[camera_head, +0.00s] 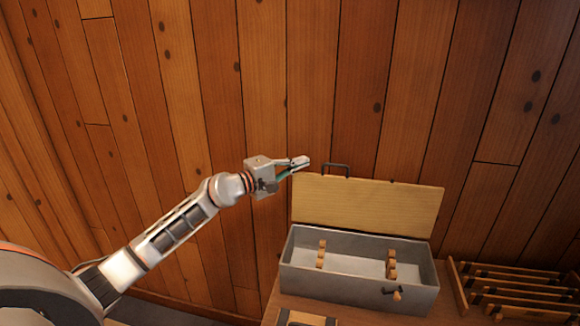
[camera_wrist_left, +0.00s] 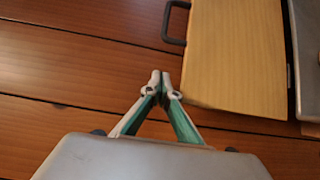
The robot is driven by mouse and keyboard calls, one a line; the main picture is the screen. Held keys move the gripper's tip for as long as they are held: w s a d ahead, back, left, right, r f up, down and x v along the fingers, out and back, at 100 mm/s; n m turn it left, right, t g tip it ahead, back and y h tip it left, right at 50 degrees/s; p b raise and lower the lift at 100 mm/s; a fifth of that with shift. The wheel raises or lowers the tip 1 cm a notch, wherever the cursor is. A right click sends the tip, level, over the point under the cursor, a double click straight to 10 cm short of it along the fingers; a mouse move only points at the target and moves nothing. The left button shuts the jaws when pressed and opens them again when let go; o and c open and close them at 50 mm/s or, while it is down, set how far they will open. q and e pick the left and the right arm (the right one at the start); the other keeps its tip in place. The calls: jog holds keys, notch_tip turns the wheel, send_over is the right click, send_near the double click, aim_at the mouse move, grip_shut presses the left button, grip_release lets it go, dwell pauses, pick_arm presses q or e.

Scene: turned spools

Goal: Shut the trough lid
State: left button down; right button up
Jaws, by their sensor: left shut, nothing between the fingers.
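The grey trough (camera_head: 335,288) stands on the wooden table with its long side facing me. Its wooden lid (camera_head: 365,205) is raised, standing tilted back behind the trough, and the opening is uncovered. A dark handle (camera_head: 337,167) is at the lid's top edge, toward the left. My left gripper (camera_head: 305,162) is shut and empty, just left of the handle near the lid's upper left corner. In the left wrist view the shut fingertips (camera_wrist_left: 161,76) are beside the lid (camera_wrist_left: 235,50), below the handle (camera_wrist_left: 172,22). My right gripper is not in view.
Wooden spools (camera_head: 391,263) are inside the trough, and a latch-like piece (camera_head: 396,295) is on its front. A slatted wooden rack (camera_head: 515,290) is to the right. A small wooden item (camera_head: 305,318) lies in front. A plank wall (camera_head: 330,90) rises behind the lid.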

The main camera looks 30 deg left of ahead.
aim_at(314, 174)
pick_arm(q)
jog(key=x, duration=0.3)
jog(key=shift+w+d, duration=0.2)
jog(key=shift+w, duration=0.05)
jog(key=s+d+p, duration=0.2)
jog(key=shift+s+d+r+p, duration=0.1)
jog(key=shift+s+d+p, duration=0.2)
jog(key=shift+s+p, duration=0.1)
jog(key=shift+s, duration=0.1)
